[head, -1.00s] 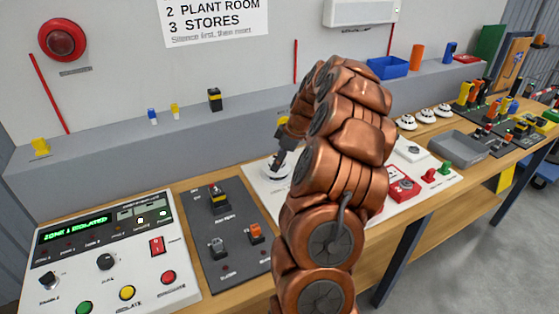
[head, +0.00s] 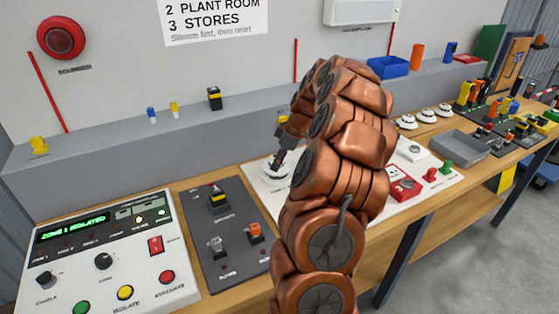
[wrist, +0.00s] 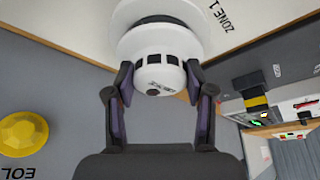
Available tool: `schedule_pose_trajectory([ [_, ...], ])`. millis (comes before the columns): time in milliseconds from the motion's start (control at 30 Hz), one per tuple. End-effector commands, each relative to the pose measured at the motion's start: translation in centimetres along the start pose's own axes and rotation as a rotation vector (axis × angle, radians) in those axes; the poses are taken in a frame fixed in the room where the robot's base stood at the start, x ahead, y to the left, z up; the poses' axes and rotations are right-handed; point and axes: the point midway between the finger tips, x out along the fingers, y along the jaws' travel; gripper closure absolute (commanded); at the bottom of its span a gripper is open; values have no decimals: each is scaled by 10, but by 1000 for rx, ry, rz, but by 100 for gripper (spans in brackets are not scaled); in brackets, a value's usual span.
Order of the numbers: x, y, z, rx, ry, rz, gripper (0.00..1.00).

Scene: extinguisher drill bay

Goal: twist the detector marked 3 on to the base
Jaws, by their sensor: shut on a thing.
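My gripper (wrist: 160,78) is shut on a white round detector (wrist: 160,50) with dark slots round its side, one finger at each side of it. A small dark marking on its face is too blurred to read. Beyond it a wider white disc (wrist: 118,45) shows against the white board (wrist: 235,12) printed ZONE 1. The detector is at or on this disc; I cannot tell whether it is seated or locked. In the head view the detector (head: 275,172) is low at the white board, beside my arm, which hides much of the board.
Several white detectors (head: 426,116) stand on the bench at the right, by a grey tray (head: 459,145). The alarm panel (head: 105,245) reads ZONE 1 ISOLATED. A dark switch plate (head: 225,240) lies between panel and board. A yellow round thing (wrist: 24,130) shows in the wrist view.

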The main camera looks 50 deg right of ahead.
Motion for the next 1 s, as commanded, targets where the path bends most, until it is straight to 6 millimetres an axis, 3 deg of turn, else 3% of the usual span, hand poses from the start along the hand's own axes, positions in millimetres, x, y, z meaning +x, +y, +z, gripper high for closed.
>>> schedule_pose_trajectory([
  [1000, 6, 0, 2, 0, 0, 0, 84],
])
